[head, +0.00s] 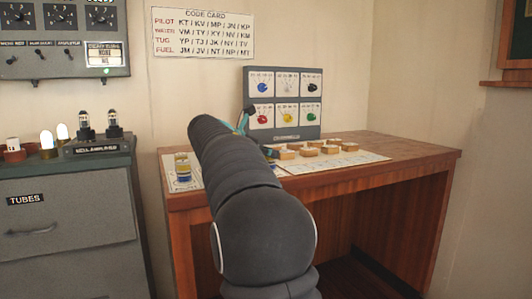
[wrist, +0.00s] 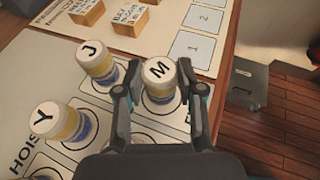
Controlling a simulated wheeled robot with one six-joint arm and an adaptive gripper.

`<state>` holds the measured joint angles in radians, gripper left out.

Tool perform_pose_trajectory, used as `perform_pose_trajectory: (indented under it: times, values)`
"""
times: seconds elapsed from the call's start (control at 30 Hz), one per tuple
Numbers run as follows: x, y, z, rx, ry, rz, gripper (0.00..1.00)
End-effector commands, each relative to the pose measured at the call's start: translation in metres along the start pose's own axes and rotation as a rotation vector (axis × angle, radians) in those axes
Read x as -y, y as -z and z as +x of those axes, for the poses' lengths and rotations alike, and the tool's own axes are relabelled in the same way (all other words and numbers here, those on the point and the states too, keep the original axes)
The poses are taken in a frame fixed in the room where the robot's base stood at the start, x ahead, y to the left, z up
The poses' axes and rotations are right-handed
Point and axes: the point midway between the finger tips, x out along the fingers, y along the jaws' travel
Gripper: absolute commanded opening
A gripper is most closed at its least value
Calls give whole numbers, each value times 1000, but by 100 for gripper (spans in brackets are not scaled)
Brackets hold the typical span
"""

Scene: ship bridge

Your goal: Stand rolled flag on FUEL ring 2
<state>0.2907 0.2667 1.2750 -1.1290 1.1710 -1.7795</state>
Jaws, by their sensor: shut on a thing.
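My gripper (wrist: 161,88) is shut on a rolled flag marked M (wrist: 159,72), a yellow and blue upright cylinder with a white top, over a printed sheet (wrist: 150,133). I cannot tell whether its foot touches the sheet. Similar rolled flags marked J (wrist: 96,58) and Y (wrist: 50,120) stand on the sheet to its left. The sheet's lettering beginning "HOIST" is partly hidden, and my gripper covers much of the sheet. No ring can be read as FUEL ring 2. In the head view my arm hides most of my gripper; a yellow flag (head: 183,167) shows left of it.
Wooden blocks (wrist: 128,16) and squares numbered 1 and 2 (wrist: 205,18) lie beyond the flags. The desk (head: 415,150) has bare wood at right. A panel of coloured knobs (head: 285,102) stands at its back. The code card (head: 203,33) hangs above.

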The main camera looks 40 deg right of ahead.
Motion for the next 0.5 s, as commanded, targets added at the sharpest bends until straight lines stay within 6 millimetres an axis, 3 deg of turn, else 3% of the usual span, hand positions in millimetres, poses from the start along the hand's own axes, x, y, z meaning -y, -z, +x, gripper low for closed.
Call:
perform_pose_trajectory:
  times: [0.03, 0.13, 0.5]
  values:
    - [0, 1, 0, 0, 0, 0, 40]
    - [0, 0, 0, 0, 0, 0, 62]
    - [0, -3, -1, 0, 0, 2, 62]
